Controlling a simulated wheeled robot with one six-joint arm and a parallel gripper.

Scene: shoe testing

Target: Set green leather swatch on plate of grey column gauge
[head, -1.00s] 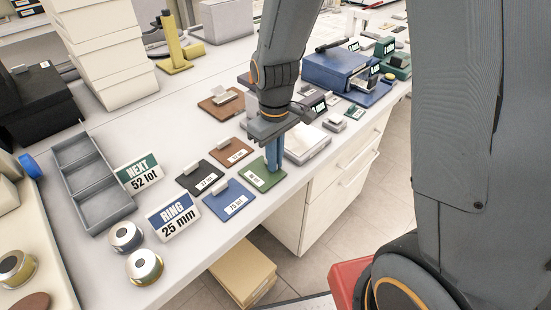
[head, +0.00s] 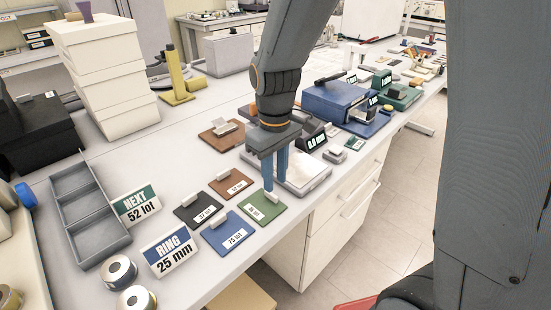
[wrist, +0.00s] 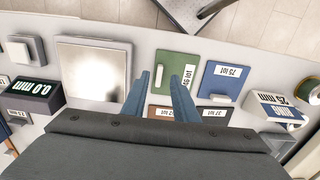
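The green leather swatch (head: 264,208) lies flat at the bench's front edge, with a pale upright tab and a white label. It also shows in the wrist view (wrist: 175,60). My gripper (head: 275,185) points down over the swatch's far side. Its two blue fingers are apart with nothing visible between them; in the wrist view the fingers (wrist: 160,78) stand either side of the tab's line. I cannot tell whether a fingertip touches the swatch. A dark grey readout (head: 312,137) stands behind a pale square plate (head: 306,174). No grey column shows clearly; my arm hides part of that area.
Blue (head: 226,236), black (head: 198,210) and brown (head: 229,184) swatches lie close by. Two signs (head: 170,255) and a grey tray (head: 90,215) stand at left. A yellow column stand (head: 180,85) is farther back. A blue instrument (head: 345,100) stands at right.

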